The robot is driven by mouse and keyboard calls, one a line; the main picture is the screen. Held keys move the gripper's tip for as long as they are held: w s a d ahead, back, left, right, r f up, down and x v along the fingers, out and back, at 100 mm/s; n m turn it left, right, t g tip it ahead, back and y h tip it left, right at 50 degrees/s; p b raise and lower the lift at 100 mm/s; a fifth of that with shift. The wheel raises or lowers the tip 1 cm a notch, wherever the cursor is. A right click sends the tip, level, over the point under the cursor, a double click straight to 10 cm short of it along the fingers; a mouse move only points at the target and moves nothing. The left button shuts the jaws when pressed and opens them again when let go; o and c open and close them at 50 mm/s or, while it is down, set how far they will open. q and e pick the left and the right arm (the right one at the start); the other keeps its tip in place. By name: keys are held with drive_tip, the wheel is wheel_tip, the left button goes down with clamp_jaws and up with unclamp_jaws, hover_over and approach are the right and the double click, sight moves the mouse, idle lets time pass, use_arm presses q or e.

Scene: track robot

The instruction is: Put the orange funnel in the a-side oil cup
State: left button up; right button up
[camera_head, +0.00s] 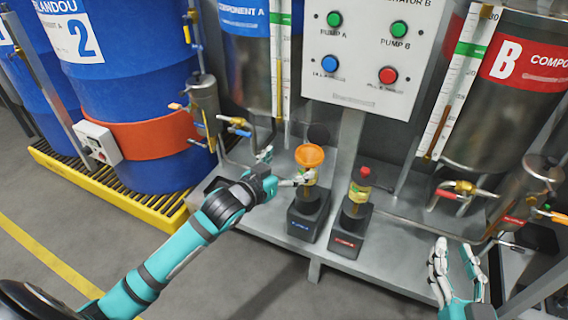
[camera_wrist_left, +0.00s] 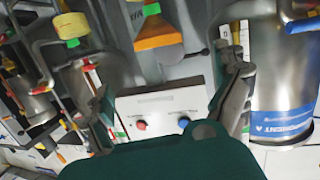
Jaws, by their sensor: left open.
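The orange funnel (camera_head: 309,155) is upright over the brass a-side oil cup (camera_head: 310,177) on the black pump block with the blue label (camera_head: 302,224). From here its spout looks to be in the cup, but the join is partly hidden. My left gripper (camera_head: 284,168) is open beside the funnel, on its left, one finger close to the cup. In the left wrist view the funnel (camera_wrist_left: 158,36) shows beyond the gap between the spread fingers (camera_wrist_left: 172,92), not between them. My right gripper (camera_head: 455,265) is open and empty at the lower right.
The b-side oil cup (camera_head: 355,191) with a red cap (camera_head: 365,171) stands right of the a-side one. A button panel (camera_head: 365,50) is behind them. Valves and pipes flank both steel tanks. Blue drums (camera_head: 130,95) stand at left; the floor in front is clear.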

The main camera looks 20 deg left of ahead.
use_arm(q)
drive_tip(key=s+d+r+t, duration=0.1)
drive_tip(key=s+d, duration=0.3)
drive_tip(key=s, duration=0.4)
drive_tip(key=s+d+r, duration=0.3)
drive_tip(key=s+d, duration=0.1)
drive_tip(key=s, duration=0.4)
drive_tip(key=shift+r+t, duration=0.3)
drive_tip(key=shift+t, duration=0.1)
use_arm(e)
drive_tip(key=shift+d+f+g+h, duration=0.1)
drive_tip(key=shift+f+g+h, duration=0.3)
drive_tip(key=shift+f, duration=0.45)
use_arm(q)
drive_tip(key=shift+d, duration=0.1)
